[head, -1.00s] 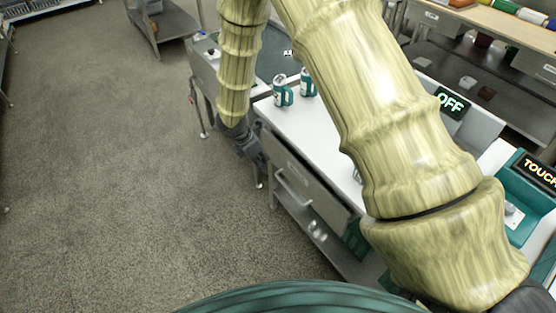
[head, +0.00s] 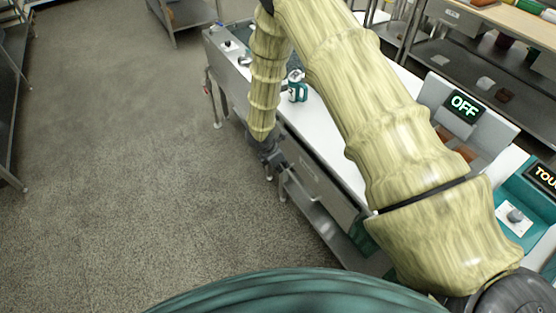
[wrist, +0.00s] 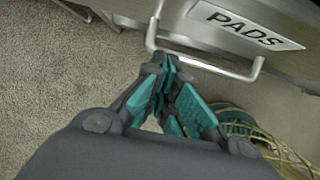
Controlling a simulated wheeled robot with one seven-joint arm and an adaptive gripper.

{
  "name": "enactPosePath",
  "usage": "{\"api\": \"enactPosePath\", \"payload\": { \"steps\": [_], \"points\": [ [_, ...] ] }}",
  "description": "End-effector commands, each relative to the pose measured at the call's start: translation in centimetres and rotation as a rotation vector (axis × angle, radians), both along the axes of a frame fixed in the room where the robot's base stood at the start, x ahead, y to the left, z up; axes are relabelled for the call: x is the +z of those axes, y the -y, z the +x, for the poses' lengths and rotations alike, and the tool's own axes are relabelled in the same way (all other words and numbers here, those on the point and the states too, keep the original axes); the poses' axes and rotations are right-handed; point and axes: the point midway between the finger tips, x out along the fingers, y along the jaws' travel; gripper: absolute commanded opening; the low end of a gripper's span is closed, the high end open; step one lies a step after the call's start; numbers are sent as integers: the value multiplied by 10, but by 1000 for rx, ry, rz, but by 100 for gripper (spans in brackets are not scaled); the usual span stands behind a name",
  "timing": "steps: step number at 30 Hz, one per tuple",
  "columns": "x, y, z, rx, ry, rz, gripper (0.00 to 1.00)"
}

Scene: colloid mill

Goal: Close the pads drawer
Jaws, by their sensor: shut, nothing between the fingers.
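The pads drawer (head: 318,178) is a grey metal front under the white worktop. In the head view it looks close to the worktop's edge; I cannot tell whether it is fully flush. In the wrist view its front (wrist: 283,58) carries a white PADS label (wrist: 245,25) and a bar handle (wrist: 205,66). My gripper (head: 278,162) is at the drawer's front, low beside the worktop. In the wrist view my gripper (wrist: 164,72) is shut and empty, its tips close to the handle; contact is unclear. My arm hides part of the worktop.
A teal-and-white mug (head: 297,90) stands on the white worktop (head: 325,128). Beyond my arm are a grey unit with an OFF display (head: 464,106) and a teal control panel (head: 516,215). A lower shelf (head: 325,222) lies below the drawer. The floor (head: 140,160) to the left is clear.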

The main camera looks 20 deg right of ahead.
Motion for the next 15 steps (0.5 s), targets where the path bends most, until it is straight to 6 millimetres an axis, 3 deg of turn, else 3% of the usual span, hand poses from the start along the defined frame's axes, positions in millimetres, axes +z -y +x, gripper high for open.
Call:
{"api": "enactPosePath", "payload": {
  "steps": [6,15],
  "points": [
    [3,25,5,-1,0,0,0],
    [1,38,8,1,1,-1,0]
  ]
}}
